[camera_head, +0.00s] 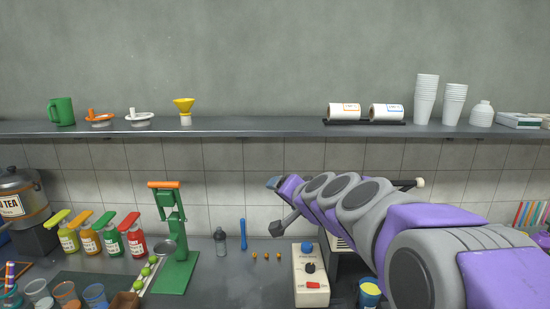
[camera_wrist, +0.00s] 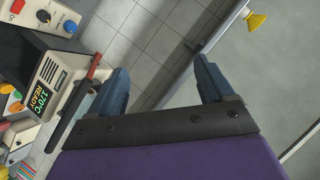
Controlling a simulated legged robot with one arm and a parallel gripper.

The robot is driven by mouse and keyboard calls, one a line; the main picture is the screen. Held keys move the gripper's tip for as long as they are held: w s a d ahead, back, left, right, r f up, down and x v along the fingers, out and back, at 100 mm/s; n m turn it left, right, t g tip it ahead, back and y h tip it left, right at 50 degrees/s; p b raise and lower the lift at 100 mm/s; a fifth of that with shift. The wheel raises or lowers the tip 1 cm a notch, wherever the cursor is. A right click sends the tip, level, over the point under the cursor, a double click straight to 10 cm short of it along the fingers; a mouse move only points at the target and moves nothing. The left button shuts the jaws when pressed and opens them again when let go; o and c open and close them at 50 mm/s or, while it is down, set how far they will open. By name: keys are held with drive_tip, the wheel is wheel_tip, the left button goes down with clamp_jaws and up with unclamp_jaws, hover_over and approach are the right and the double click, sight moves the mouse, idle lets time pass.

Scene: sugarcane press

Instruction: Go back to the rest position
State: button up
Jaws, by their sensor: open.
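My gripper (camera_head: 275,206) is at the end of my purple and grey arm, which reaches in from the lower right. It hangs in the air in front of the tiled wall, above the counter and below the shelf. In the wrist view my gripper (camera_wrist: 160,68) has its two blue-grey fingers spread wide apart.
Below my gripper stands a control box (camera_head: 311,284) with knobs. A machine with a lit display (camera_wrist: 41,98) is partly hidden behind my arm. A green press (camera_head: 174,240) stands left. The shelf (camera_head: 250,127) holds cups, rolls and a yellow funnel (camera_head: 184,106).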

drive_tip(key=s+a+f+n+g, duration=0.1)
drive_tip(key=s+f+n+g, duration=0.25)
drive_tip(key=s+f, duration=0.6)
drive_tip(key=s+d+f+g+h, duration=0.1)
drive_tip(key=s+d+f+g, duration=0.2)
drive_tip(key=s, duration=0.8)
drive_tip(key=s+d+f+n+g+h+b, duration=0.1)
drive_tip(key=s+d+f+g, duration=0.3)
drive_tip(key=s, duration=0.8)
drive_tip(key=s+d+f+n+g+h, duration=0.1)
drive_tip(key=s+d+f+g+h, duration=0.2)
drive_tip(key=s, duration=0.9)
wheel_tip(320, 180, down, 4)
drive_tip(key=shift+d+f+b, duration=0.1)
drive_tip(key=shift+d+b, duration=0.2)
drive_tip(key=shift+d, duration=0.9)
drive_tip(key=shift+g, duration=0.25)
